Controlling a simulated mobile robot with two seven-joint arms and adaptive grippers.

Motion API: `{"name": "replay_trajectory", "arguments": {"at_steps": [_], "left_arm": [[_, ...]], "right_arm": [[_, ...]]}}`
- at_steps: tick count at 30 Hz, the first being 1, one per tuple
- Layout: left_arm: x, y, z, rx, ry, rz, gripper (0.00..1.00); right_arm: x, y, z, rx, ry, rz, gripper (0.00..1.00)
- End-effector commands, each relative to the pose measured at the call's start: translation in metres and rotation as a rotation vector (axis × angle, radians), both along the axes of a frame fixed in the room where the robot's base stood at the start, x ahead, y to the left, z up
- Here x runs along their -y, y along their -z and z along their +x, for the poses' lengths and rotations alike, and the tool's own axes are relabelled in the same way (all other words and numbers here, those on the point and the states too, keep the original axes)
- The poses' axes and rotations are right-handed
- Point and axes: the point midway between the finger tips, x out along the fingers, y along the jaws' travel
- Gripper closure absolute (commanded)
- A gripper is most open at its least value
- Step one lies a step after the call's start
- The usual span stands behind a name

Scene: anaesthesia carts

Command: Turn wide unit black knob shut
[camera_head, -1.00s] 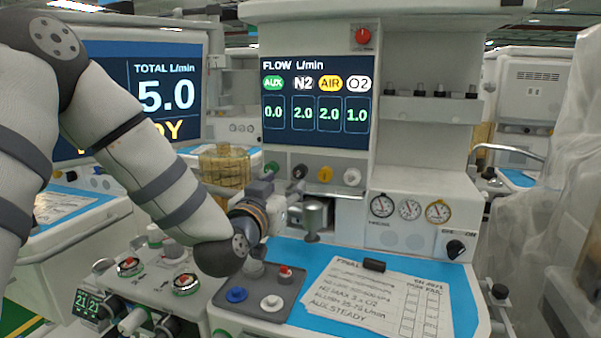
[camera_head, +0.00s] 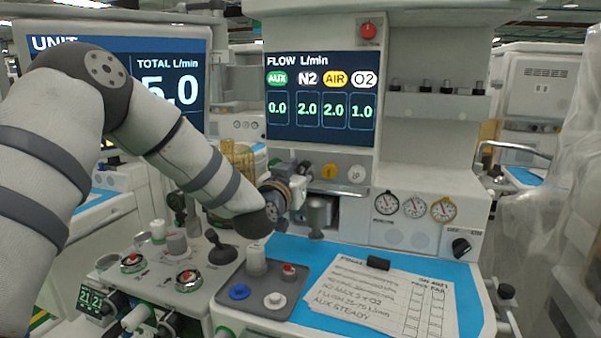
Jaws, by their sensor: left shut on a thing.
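The wide unit has a flow screen (camera_head: 321,98) reading AUX 0.0, N2 2.0, AIR 2.0, O2 1.0. Below it is a row of knobs; the yellow knob (camera_head: 329,172) and the white knob (camera_head: 356,174) show clearly. My left gripper (camera_head: 304,172) is at the left part of this row, under the N2 column, at the place of the black knob. It is shut on the black knob, which is mostly hidden by the gripper. The green knob is hidden too. My right gripper is not in view.
A grey metal cylinder (camera_head: 317,217) stands close below my left gripper. A grey tray (camera_head: 246,305) with loose caps and a paper checklist (camera_head: 380,298) lie on the blue worktop (camera_head: 462,285). Another unit's screen (camera_head: 110,85) stands at left, behind my left arm.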

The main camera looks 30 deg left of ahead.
Motion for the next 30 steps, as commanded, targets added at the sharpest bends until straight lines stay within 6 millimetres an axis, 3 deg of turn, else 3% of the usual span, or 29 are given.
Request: {"name": "replay_trajectory", "arguments": {"at_steps": [11,30], "left_arm": [[0.0001,-0.0007,0.0,-0.021,0.0,0.094,1.0],[0.0013,-0.0005,0.0007,-0.155,0.001,0.656,1.0]], "right_arm": [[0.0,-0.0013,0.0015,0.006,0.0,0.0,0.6],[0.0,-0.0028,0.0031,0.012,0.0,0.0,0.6]]}}
